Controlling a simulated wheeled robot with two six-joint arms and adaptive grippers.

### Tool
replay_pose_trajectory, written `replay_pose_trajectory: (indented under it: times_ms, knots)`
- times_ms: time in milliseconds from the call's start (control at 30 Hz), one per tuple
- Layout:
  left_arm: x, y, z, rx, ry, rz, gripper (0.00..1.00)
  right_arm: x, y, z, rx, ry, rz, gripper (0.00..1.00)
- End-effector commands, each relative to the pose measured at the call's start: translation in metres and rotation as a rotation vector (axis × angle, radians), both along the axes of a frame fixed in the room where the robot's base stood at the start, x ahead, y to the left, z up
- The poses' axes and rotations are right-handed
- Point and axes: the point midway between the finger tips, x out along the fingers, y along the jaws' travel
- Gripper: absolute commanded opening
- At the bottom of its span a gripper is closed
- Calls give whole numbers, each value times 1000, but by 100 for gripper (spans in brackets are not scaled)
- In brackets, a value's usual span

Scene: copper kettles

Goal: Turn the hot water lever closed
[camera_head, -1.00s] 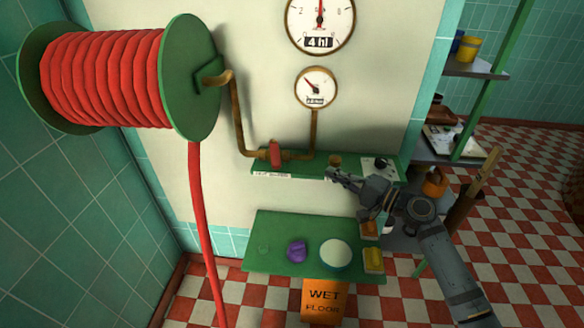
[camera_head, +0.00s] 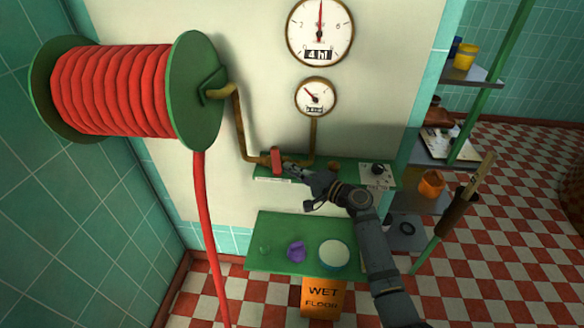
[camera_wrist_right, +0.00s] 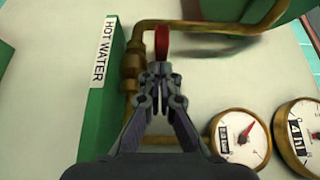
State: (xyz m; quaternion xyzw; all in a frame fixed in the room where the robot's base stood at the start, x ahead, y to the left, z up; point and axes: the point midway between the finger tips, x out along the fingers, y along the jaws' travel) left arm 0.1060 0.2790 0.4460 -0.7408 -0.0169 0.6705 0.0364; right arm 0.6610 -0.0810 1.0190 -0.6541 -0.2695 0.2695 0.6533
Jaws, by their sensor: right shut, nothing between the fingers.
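I cannot tell whether the tips touch the lever. The HOT WATER label (camera_wrist_right: 105,50) is on the green shelf edge. My left gripper is not in view.
A red hose reel (camera_head: 120,88) hangs on the left, its hose running down. Two gauges (camera_head: 320,30) (camera_head: 316,97) are on the wall above the pipe. A lower green shelf (camera_head: 270,232) holds a purple item and a white round one. A wet floor sign (camera_head: 321,297) stands below.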

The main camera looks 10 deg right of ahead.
Motion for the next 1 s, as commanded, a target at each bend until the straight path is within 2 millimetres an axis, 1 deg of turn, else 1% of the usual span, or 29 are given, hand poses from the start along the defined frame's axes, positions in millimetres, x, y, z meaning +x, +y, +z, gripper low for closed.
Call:
replay_pose_trajectory:
  times_ms: [167,233,300,367,467,533,833,1000]
  knots:
    - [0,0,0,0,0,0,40,0,0,0,1,1,-1,0]
    - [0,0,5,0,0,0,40,-2,4,2,4,2,-19,0]
    - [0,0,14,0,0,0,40,-4,11,4,7,4,-71,0]
    - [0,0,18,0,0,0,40,-6,16,4,6,3,-118,0]
    - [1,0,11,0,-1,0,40,-8,25,-1,4,0,-138,0]
    - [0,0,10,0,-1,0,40,-8,28,-1,1,-1,-137,0]
    - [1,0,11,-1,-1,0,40,-8,28,-1,1,1,-136,0]
    - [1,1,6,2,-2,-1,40,-6,27,-2,1,1,-136,0]
